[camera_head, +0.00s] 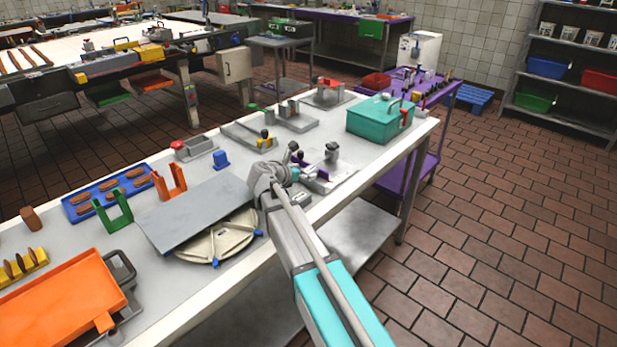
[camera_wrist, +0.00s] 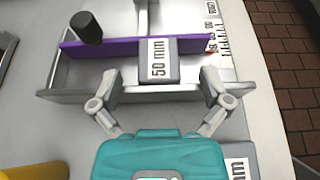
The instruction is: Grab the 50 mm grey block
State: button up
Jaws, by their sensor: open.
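The 50 mm grey block (camera_wrist: 158,62) sits in a grey metal fixture (camera_wrist: 75,92), against a purple bar (camera_wrist: 115,44), with its black "50 mm" label facing up. In the wrist view, my gripper (camera_wrist: 161,78) has its two fingers spread wide, one on each side of the block and a little nearer the camera. Nothing is between them, and I see no contact with the block. In the head view, my gripper (camera_head: 275,180) is over the table beside the fixture (camera_head: 335,178); I cannot make out the block clearly there.
A black knob (camera_wrist: 87,27) stands up left of the block. A teal box (camera_head: 380,118) stands farther along the table. The brick floor (camera_head: 500,230) is clear.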

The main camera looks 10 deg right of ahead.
aim_at(309, 170)
jog(key=shift+b+x, duration=0.3)
jog(key=shift+x, duration=0.95)
jog(key=shift+a, duration=0.1)
jog(key=shift+c, duration=0.2)
jog(key=c, duration=1.3)
jog(key=shift+r, duration=0.1)
notch_tip(309, 170, up, 10)
jog(key=p, duration=1)
